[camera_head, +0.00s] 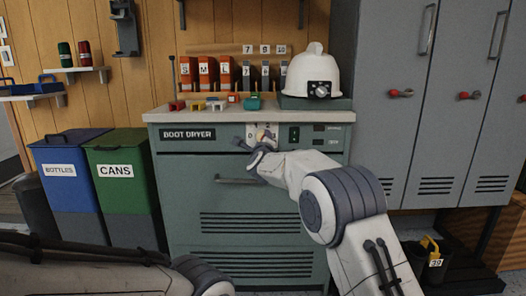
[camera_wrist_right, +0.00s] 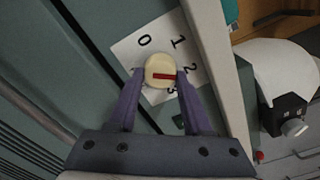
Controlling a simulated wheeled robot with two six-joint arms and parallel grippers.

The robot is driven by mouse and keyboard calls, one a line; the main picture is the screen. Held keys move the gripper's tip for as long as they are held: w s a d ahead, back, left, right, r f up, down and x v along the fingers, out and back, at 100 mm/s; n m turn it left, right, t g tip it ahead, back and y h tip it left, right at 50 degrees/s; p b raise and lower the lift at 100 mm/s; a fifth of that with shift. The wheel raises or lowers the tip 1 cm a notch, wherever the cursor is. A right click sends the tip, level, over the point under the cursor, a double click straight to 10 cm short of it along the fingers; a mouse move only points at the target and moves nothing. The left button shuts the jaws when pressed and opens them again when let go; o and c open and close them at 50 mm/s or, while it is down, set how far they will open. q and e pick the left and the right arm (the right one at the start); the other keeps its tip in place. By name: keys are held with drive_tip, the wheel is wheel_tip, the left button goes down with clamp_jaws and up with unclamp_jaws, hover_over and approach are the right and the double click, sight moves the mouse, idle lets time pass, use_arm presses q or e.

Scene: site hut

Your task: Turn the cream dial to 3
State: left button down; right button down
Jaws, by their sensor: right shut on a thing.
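The cream dial (camera_wrist_right: 158,65) sits on a white plate (camera_wrist_right: 130,48) marked 0, 1, 2 and 3. It carries a red bar whose right end lies near the 2, on the side toward the 3. My right gripper (camera_wrist_right: 160,73) is shut on the dial, one purple finger on each side. In the head view the dial (camera_head: 261,134) shows small on the upper front of the green boot dryer (camera_head: 190,185), with my right gripper (camera_head: 258,148) at it. Only part of my left arm shows at the lower left; its gripper is out of view.
A white helmet (camera_head: 312,78) and several small items stand on top. Blue (camera_head: 60,155) and green (camera_head: 115,160) bins stand left, grey lockers (camera_head: 390,130) right.

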drive_tip(key=shift+a+f+m+b, duration=0.1)
drive_tip(key=shift+m+b, duration=1.85)
drive_tip(key=shift+m, duration=0.85)
drive_tip(key=shift+f+m+b, duration=0.1)
drive_tip(key=shift+m+b, duration=1.8)
drive_tip(key=shift+m, duration=0.9)
drive_tip(key=shift+c, duration=1.7)
unclamp_jaws()
